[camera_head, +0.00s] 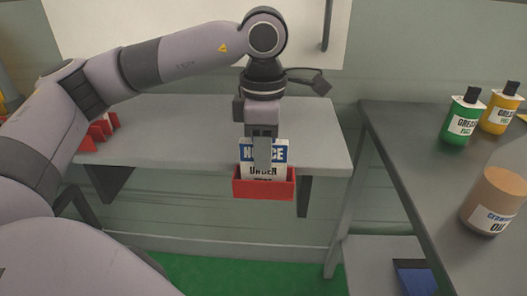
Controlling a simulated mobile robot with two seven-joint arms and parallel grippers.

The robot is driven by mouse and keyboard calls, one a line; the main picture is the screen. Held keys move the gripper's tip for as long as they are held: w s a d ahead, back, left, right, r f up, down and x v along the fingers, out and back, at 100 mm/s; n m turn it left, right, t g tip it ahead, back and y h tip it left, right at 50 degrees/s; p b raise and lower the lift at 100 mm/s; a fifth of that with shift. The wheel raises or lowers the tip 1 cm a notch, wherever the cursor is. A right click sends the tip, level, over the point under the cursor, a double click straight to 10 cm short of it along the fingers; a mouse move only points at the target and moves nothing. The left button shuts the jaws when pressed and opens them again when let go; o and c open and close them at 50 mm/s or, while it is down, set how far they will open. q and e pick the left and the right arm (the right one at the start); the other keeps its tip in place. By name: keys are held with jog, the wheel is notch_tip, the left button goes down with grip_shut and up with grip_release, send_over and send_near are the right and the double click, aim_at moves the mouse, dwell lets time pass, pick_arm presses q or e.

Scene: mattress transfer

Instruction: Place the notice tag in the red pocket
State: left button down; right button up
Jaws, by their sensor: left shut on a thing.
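The notice tag (280,168) is a white card with a blue "NOTICE" band. It stands upright, with its lower part hidden behind the front wall of the red pocket (263,189). The red pocket is at the front edge of the grey shelf. My left gripper (262,160) comes down from above and is shut on the notice tag, just above the pocket. I cannot tell whether the tag touches the pocket's bottom. My right gripper is not in view.
Red pieces (98,133) sit on the left of the grey shelf (190,120). On the right, a dark table (415,150) bears a green bottle (462,120), a yellow bottle (500,110) and a brown-topped oil container (492,200). A blue object (414,277) is low at bottom right.

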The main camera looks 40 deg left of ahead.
pick_arm(q)
jog(key=shift+f, duration=0.1)
jog(key=shift+f, duration=0.15)
jog(key=c, duration=1)
grip_release()
jog(key=shift+o, duration=0.2)
jog(key=shift+r, duration=0.45)
notch_tip(320, 180, up, 11)
jog(key=shift+f+p, duration=0.1)
jog(key=shift+p, duration=0.9)
jog(key=shift+r, duration=0.3)
